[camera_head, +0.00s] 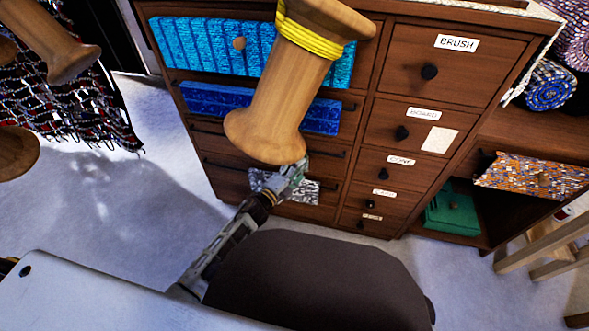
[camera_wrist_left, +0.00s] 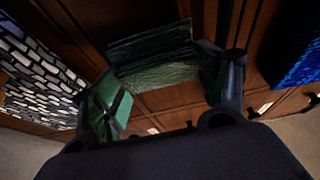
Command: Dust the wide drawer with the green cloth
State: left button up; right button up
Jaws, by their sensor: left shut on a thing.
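My left gripper (camera_head: 290,180) is at the front of the brown wooden cabinet, by the lower wide drawers (camera_head: 228,178) in its left column. In the left wrist view the green cloth (camera_wrist_left: 155,55) shows between the two fingers, which are shut on it. The cloth lies close to the brown drawer front; I cannot tell whether it touches. In the head view only a small greenish patch shows at the fingers. A wooden spool with yellow thread (camera_head: 268,110) hides part of the wide drawers. My right gripper is not in view.
Blue woven pieces (camera_head: 188,45) cover the upper drawer fronts, and a black-and-white woven piece (camera_head: 303,190) hangs beside my gripper. Labelled narrow drawers (camera_head: 410,125) stand to the right. A green box (camera_head: 452,214) sits in the low compartment. A dark rounded seat-like shape (camera_head: 320,280) is in front.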

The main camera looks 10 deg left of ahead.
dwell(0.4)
pick_arm(q)
jog(key=shift+w+a+p, duration=0.1)
jog(key=shift+a+p, duration=0.2)
jog(key=shift+a, duration=1.8)
jog(key=shift+w, duration=0.6)
dwell(2.0)
jog(key=shift+w+a, duration=0.1)
jog(key=shift+a, duration=2.05)
jog(key=shift+s+p, duration=0.4)
jog(key=shift+s, duration=0.4)
jog(key=shift+d, duration=0.1)
